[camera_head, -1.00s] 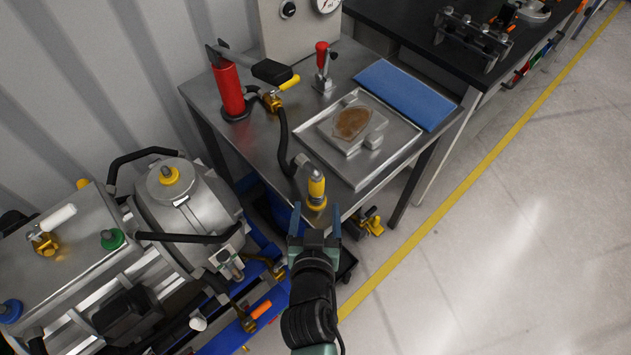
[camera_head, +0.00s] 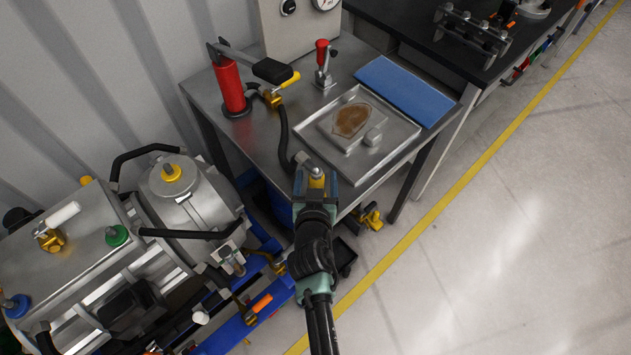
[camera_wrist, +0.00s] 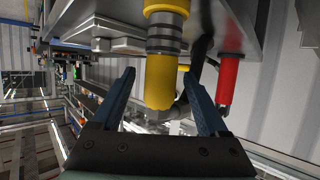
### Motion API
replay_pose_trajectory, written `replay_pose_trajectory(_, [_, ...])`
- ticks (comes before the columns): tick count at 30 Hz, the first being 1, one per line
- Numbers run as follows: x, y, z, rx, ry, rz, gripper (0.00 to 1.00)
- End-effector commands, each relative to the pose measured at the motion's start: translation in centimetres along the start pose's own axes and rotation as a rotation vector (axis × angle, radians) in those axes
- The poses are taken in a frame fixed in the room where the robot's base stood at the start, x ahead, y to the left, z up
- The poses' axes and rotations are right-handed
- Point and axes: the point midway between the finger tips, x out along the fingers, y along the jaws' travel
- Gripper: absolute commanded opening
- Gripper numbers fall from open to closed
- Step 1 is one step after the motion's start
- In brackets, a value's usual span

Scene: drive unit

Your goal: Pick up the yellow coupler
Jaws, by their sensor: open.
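The yellow coupler (camera_head: 316,180) stands at the front corner of the steel table, at the end of a black hose; my gripper hides most of it in the head view. In the wrist view the coupler (camera_wrist: 161,80) is a yellow cylinder with a dark ringed band. My gripper (camera_head: 317,185) is at the coupler. In the wrist view its blue fingers (camera_wrist: 162,88) are open, one on each side of the coupler, with gaps visible on both sides. I see no contact.
The steel table (camera_head: 255,145) carries a metal tray (camera_head: 400,150), a blue mat (camera_head: 405,90), a red pump cylinder (camera_head: 229,87) and a red-handled clamp (camera_head: 322,62). A large metal drive unit (camera_head: 185,205) stands at the left. Open floor (camera_head: 500,250) lies at the right.

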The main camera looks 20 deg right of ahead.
Motion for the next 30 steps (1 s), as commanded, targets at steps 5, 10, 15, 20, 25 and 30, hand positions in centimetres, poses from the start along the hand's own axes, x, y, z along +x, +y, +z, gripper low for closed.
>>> replay_pose_trajectory(5, [0.16,0.00,0.03,0.001,-0.001,0.000,0.77])
replay_pose_trajectory(10, [0.14,0.00,0.02,0.001,0.000,0.000,0.61])
replay_pose_trajectory(15, [0.13,0.00,0.02,0.000,0.000,0.000,0.30])
replay_pose_trajectory(20, [0.12,0.00,0.02,0.000,0.000,0.000,0.02])
replay_pose_trajectory(25, [0.13,-0.03,-0.17,0.001,0.003,-0.001,0.00])
replay_pose_trajectory(30, [0.11,-0.03,-0.20,0.001,0.003,-0.001,0.00])
